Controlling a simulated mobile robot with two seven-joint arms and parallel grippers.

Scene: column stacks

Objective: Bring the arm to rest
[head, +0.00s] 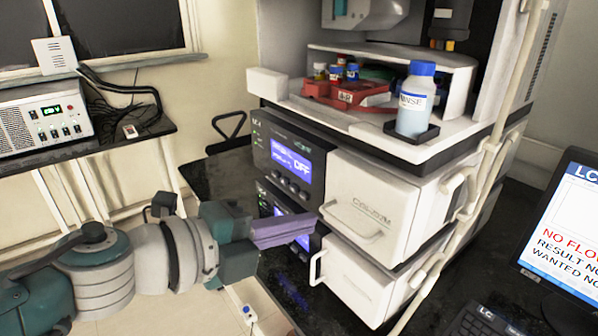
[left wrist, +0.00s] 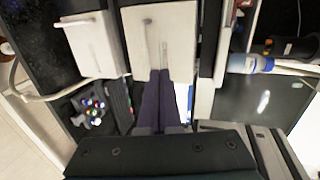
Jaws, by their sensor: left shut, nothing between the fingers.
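My left arm comes in from the left in the head view. Its gripper (head: 283,231) has purple fingers that lie together with nothing between them. The fingers are in front of the lower display panel of the instrument stack (head: 375,190) and cover part of it. In the left wrist view the shut fingers (left wrist: 158,100) point at a white drawer front with a handle (left wrist: 160,35). I cannot tell whether they touch it. My right gripper is not in view.
A bottle with a blue cap (head: 415,100) and a red tray (head: 345,92) stand on top of the stack. A monitor (head: 565,225) and keyboard (head: 480,322) are at the right. A bench with a control box (head: 45,120) is at the left. Open floor lies below my arm.

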